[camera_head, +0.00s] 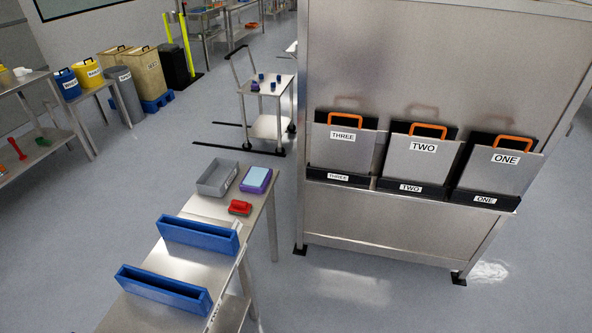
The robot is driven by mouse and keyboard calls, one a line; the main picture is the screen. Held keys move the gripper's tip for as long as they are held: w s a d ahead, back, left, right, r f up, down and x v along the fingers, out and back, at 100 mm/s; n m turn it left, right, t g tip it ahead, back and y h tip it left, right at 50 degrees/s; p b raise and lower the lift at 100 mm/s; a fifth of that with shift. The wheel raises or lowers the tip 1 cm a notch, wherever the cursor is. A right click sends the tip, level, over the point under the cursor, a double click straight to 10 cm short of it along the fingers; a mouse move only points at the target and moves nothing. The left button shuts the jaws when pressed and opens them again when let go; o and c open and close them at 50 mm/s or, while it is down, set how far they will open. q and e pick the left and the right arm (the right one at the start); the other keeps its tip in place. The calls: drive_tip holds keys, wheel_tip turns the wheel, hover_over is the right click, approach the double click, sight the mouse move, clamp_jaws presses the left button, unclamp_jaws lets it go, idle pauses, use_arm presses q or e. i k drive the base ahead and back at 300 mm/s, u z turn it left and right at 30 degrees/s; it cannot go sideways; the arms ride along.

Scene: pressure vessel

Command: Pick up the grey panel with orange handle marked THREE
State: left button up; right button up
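The grey panel marked THREE (340,152) stands in the leftmost slot of a shelf on the metal cabinet. Its orange handle (345,119) is at its top edge. Its lower part sits behind a black holder (338,178) also labelled THREE. Panels TWO (420,160) and ONE (499,170), each with an orange handle, stand in slots to its right. Neither of my grippers shows in the head view.
The tall metal cabinet (400,60) fills the right side. A metal table (190,265) in front holds two blue racks (200,234), a grey bin (217,177), a purple box (256,180) and a red item (240,207). A cart (268,126) stands behind. Open floor (110,200) lies left.

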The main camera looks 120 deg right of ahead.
sight(334, 147)
drive_tip(key=i, duration=1.65)
drive_tip(key=z, duration=2.1)
drive_tip(key=i, duration=2.65)
drive_tip(key=z, duration=2.5)
drive_tip(key=i, duration=3.85)
drive_tip(key=z, duration=0.05)
